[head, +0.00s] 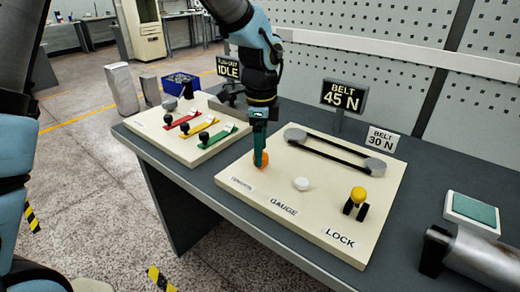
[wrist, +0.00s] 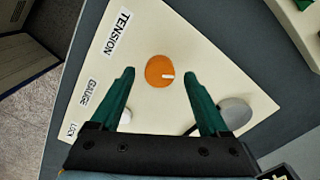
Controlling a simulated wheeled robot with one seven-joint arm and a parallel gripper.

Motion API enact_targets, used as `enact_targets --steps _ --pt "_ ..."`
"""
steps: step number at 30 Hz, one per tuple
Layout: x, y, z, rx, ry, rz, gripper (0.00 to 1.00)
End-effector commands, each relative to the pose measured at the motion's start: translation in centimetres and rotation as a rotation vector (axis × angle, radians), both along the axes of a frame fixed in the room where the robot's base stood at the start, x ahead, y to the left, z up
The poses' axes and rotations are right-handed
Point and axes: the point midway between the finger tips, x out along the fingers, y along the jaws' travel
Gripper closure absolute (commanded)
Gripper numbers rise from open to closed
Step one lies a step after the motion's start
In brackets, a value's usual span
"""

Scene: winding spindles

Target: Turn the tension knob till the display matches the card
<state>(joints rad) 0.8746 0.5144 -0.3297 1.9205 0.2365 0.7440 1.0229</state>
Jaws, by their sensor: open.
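The orange tension knob (wrist: 158,71) has a white pointer mark and sits beside the TENSION label (wrist: 122,35) on a cream panel (head: 230,172). My gripper (wrist: 160,73) is open, with a green fingertip on either side of the knob in the wrist view and gaps between. In the head view my gripper (head: 259,163) is down at the knob (head: 264,160), partly covering it. I cannot tell how far down the fingers reach. The dark display (head: 342,96) reads BELT 45 N. The white card (head: 381,140) reads BELT 30 N.
The same panel bears a white GAUGE button (head: 301,184), a yellow LOCK knob (head: 358,195) and a belt on two pulleys (head: 335,150). A metal cylinder (head: 480,258) lies at right.

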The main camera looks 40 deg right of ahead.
Motion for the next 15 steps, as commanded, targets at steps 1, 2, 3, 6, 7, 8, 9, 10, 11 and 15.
enact_targets --steps 1,2,3,6,7,8,9,10,11,15 --pt "0.0 0.0 -0.5 0.002 0.001 -0.001 0.21" --pt "0.0 0.0 -0.7 0.002 0.001 -0.001 0.21" --pt "0.0 0.0 -1.0 0.001 0.001 0.0 0.21" --pt "0.0 0.1 -1.4 0.001 0.001 0.0 0.21" --pt "0.0 0.1 -1.4 0.001 0.001 0.0 0.21" --pt "0.0 0.0 -1.5 0.001 0.001 0.0 0.21" --pt "0.0 0.1 -1.5 0.001 0.001 0.0 0.21" --pt "0.0 0.0 -1.5 0.001 0.001 0.0 0.21" --pt "0.0 0.0 -1.5 0.0 0.0 0.0 0.21" --pt "0.0 0.0 -1.5 0.0 0.0 0.001 0.26"
